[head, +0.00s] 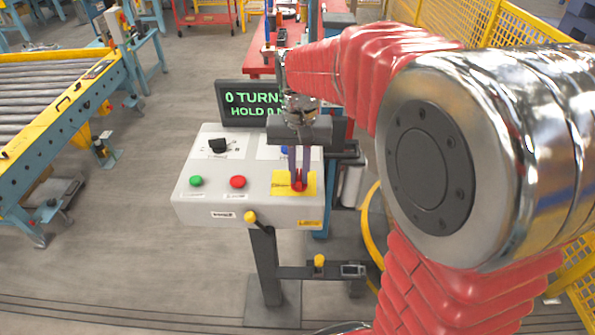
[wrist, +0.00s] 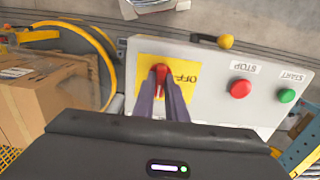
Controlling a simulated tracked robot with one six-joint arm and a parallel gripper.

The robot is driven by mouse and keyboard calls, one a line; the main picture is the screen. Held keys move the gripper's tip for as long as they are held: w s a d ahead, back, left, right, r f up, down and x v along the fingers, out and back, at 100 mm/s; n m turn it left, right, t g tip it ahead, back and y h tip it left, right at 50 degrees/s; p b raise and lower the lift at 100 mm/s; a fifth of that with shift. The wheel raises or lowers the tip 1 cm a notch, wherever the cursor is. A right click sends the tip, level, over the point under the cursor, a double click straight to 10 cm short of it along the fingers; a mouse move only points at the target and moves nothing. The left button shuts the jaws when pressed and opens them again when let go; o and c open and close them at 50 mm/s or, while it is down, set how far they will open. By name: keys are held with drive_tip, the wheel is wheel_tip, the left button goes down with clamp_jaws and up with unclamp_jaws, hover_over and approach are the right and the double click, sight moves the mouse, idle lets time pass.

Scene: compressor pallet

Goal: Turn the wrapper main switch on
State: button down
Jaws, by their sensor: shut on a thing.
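The main switch is a red handle (head: 299,184) on a yellow plate (head: 281,183) at the right front of the grey control panel (head: 235,207). In the wrist view the red handle (wrist: 160,74) stands between my fingers, and the word OFF shows upside down on the yellow plate (wrist: 186,71) beside it. My gripper (head: 299,178) reaches down from above and is shut on the red handle. In the wrist view my gripper (wrist: 160,92) hides the lower part of the switch. The handle's exact angle is hard to tell.
The panel also has a green START button (head: 196,181), a red STOP button (head: 238,182) and a black knob (head: 217,146). A dark display (head: 232,103) behind it is partly hidden by my arm. A roller conveyor (head: 50,90) is at left; a cardboard box (wrist: 45,100) shows in the wrist view.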

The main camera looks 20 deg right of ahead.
sight(299, 174)
drive_tip(key=shift+w+r, duration=0.1)
idle(0.3)
drive_tip(key=c, duration=1.8)
unclamp_jaws()
wheel_tip(299, 174, up, 14)
drive_tip(key=shift+f, duration=0.2)
